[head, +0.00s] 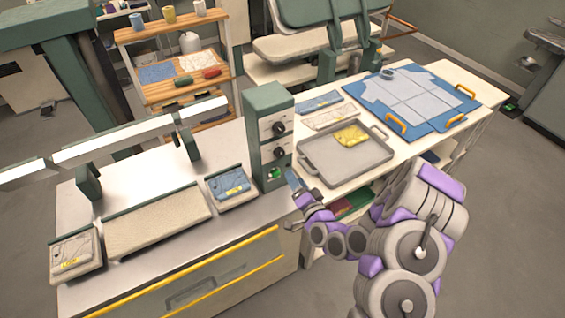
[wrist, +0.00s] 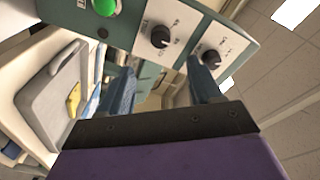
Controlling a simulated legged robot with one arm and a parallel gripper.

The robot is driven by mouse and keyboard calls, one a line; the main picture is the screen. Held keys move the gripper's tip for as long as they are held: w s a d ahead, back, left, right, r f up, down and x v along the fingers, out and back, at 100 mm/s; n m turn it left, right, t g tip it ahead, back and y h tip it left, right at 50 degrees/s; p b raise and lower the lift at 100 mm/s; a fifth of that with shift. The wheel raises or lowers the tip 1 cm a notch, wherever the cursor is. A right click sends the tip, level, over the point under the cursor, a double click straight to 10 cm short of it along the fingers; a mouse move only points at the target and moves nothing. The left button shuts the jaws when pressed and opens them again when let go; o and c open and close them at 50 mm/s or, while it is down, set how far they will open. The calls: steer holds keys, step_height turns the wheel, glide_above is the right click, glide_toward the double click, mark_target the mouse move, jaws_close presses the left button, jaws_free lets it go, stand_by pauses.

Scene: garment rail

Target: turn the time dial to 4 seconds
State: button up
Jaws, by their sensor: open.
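A green control box (head: 268,112) stands on the counter, with a white panel on its front. It carries an upper black dial (head: 279,128), a lower black dial (head: 279,151) and a green button (head: 274,173) at the bottom. The wrist view shows the lower dial (wrist: 160,36), the upper dial (wrist: 211,58) and the button (wrist: 105,6) close up. The panel marks are too small to read, so I cannot tell which dial is for time. My gripper (head: 293,182) is open and empty, low in front of the panel. Its blue fingers (wrist: 161,66) are apart, touching neither dial visibly.
A grey tray (head: 318,178) with a yellow cloth (head: 351,135) lies right of the box, near my arm. A blue board (head: 440,118) lies beyond it. A long press bed (head: 155,222) and a blue pad (head: 231,187) lie left of the box.

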mark_target(281, 156)
steer(key=shift+b+x, duration=5.15)
steer(key=shift+x, duration=0.6)
steer(key=c, duration=1)
